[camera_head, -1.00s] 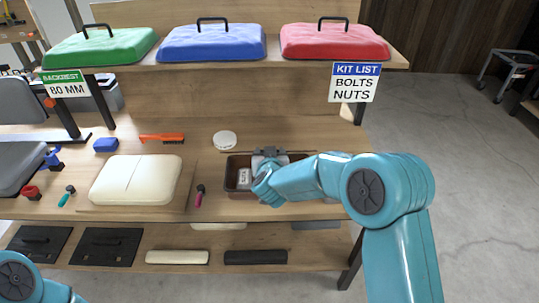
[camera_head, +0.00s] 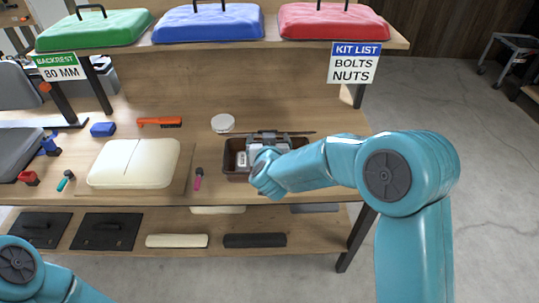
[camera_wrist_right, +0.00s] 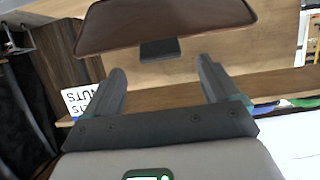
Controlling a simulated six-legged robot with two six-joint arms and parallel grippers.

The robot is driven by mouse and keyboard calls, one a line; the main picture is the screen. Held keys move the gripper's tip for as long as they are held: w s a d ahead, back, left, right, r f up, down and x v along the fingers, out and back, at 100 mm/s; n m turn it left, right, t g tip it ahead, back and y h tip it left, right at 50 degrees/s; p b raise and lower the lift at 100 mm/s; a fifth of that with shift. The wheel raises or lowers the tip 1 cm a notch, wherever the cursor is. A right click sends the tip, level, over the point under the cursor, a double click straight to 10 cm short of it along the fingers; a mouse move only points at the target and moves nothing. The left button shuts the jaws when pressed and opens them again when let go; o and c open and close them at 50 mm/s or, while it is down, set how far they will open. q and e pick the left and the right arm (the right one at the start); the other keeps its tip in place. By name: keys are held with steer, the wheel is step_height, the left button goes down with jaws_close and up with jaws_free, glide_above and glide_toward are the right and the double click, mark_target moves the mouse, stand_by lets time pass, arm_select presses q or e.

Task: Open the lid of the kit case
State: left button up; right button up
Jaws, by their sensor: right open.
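The kit case (camera_head: 231,168) is a brown box near the front right of the bench top. In the right wrist view the lid appears as a brown panel (camera_wrist_right: 170,22) with a dark tab (camera_wrist_right: 160,49). My right gripper (camera_head: 267,140) is over the case and hides part of it. In the wrist view its fingers (camera_wrist_right: 163,70) are apart, with the tab near and between the tips, not clamped.
A cream pad (camera_head: 135,162) and a pink-handled tool (camera_head: 198,179) lie left of the case. A white round container (camera_head: 223,123) sits behind it. An upper shelf holds green, blue and red covers (camera_head: 332,22). My left arm shows only at the lower left.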

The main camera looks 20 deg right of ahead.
steer(key=b+v, duration=0.1)
steer(key=v, duration=1.1)
steer(key=shift+s, duration=0.1)
